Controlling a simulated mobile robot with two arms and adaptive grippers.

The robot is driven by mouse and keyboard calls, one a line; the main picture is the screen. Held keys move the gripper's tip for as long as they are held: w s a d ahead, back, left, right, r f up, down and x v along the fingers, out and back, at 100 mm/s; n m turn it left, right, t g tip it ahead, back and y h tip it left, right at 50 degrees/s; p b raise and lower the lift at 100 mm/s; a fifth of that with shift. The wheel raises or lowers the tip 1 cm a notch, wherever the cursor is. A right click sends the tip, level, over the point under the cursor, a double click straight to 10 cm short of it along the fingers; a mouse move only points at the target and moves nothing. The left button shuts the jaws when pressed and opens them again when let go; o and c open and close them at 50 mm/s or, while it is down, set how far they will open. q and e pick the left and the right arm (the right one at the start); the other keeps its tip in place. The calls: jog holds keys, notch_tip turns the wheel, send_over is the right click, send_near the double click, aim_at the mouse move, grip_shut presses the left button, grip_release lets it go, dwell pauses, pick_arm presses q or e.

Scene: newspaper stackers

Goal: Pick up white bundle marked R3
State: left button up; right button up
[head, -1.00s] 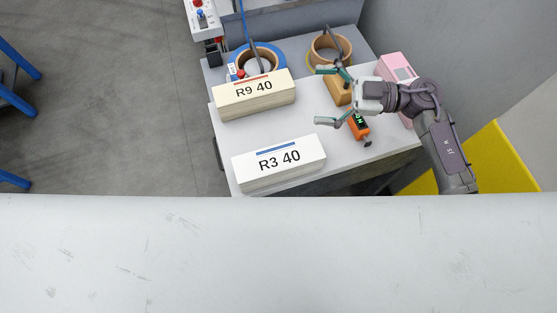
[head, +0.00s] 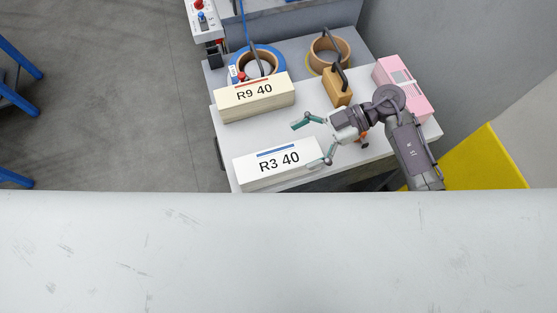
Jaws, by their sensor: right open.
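The white bundle marked R3 40 (head: 272,165), with a blue stripe on its label, lies at the front of the small white table. My right gripper (head: 308,142) is open beside the bundle's right end, its fingers pointing left. The near finger overlaps the bundle's right edge in the picture; I cannot tell whether it touches. The far finger is over the bare table behind the bundle. No left gripper shows.
A cream bundle marked R9 40 (head: 252,98) lies behind R3. Tape rolls (head: 328,50), a wooden-block tool (head: 337,86) and a pink box (head: 402,84) stand at the back and right. An orange device is mostly hidden behind my right gripper.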

aim_at(277, 158)
jog(key=p+x, duration=0.1)
jog(key=x, duration=0.3)
jog(key=shift+s+d+p, duration=0.1)
jog(key=shift+s+p, duration=0.05)
jog(key=shift+p, duration=0.15)
jog(key=shift+s+a+f, duration=0.15)
jog(key=shift+a+f, duration=0.1)
jog(key=shift+a, duration=0.15)
jog(key=shift+d, duration=0.15)
jog(key=shift+c, duration=1.2)
jog(key=c, duration=1.6)
jog(key=shift+r, duration=0.1)
jog(key=shift+c, duration=0.3)
